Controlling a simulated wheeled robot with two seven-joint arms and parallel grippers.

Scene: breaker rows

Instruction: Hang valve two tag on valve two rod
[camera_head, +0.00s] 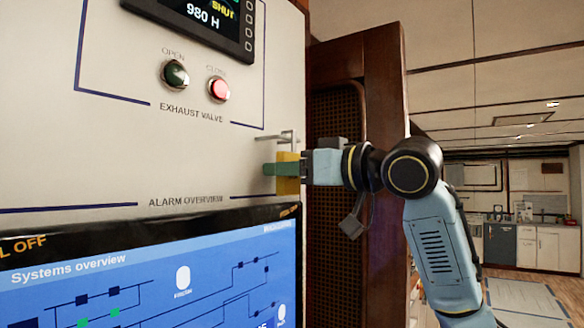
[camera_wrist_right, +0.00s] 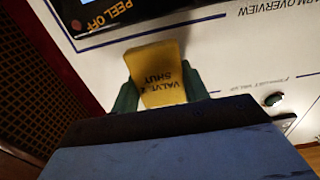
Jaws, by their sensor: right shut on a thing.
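The yellow valve two tag (camera_head: 288,186) is in my right gripper (camera_head: 284,169), beside the right edge of the white panel. In the right wrist view the tag (camera_wrist_right: 160,72) sits between the two green fingers, and its dark print reads roughly "VALVE 2 SHUT". The right gripper (camera_wrist_right: 158,90) is shut on it. A thin metal rod (camera_head: 272,138) sticks out from the panel just above the tag and has an upturned end. I cannot tell whether the tag's top touches the rod. The rod does not show clearly in the wrist view. My left gripper is not in view.
A blue screen (camera_head: 150,285) lies below, and a dark display (camera_head: 200,18) above. A brown wooden door (camera_head: 385,75) stands behind my right arm.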

